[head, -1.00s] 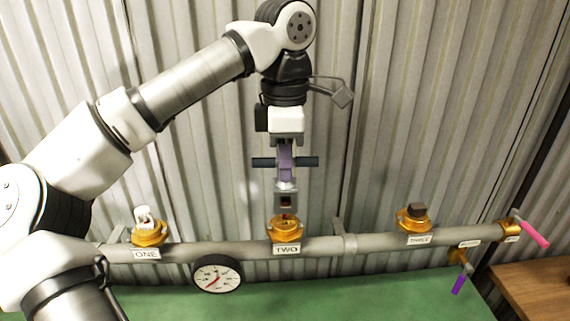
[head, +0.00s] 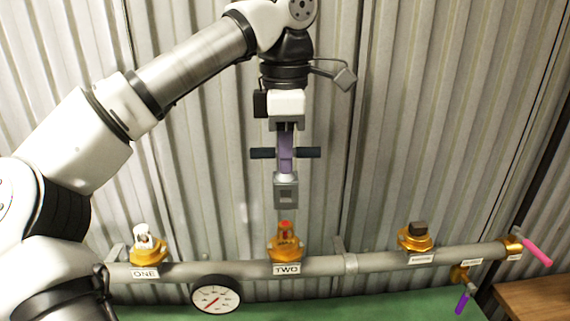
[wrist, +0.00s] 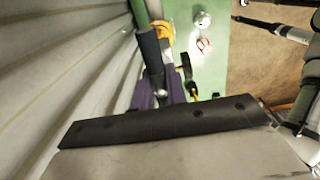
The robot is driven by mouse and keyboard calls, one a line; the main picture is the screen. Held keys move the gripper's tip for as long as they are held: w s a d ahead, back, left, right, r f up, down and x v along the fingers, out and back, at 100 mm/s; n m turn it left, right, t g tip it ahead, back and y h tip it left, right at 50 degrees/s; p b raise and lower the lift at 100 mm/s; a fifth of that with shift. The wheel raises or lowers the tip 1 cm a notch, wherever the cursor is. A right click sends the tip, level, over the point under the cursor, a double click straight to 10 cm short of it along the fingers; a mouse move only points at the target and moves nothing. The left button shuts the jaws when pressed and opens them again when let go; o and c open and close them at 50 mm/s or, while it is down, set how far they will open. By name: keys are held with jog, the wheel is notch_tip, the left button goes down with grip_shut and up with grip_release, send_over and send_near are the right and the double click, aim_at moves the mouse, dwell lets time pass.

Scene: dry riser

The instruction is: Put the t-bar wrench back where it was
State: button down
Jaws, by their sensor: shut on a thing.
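My gripper (head: 286,160) has purple fingers and is shut on the t-bar wrench in the head view. The wrench has a dark crossbar (head: 309,152) sticking out on both sides of the fingers and a grey square socket (head: 286,192) pointing down. It hangs upright above the brass valve labelled TWO (head: 286,250), with a small gap between the socket and the valve's red-topped spindle (head: 286,226). In the wrist view the dark crossbar (wrist: 150,48) runs beside a purple finger (wrist: 144,94); the socket end is hidden there.
A grey pipe (head: 225,269) also bears valve ONE (head: 147,252) with a white top and a third valve (head: 414,240) with a dark square top. A round gauge (head: 216,297) hangs below. Pink (head: 538,253) and purple (head: 462,303) handles sit at the right end, near a wooden table (head: 535,300).

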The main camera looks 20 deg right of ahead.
jog(key=shift+r, duration=0.55)
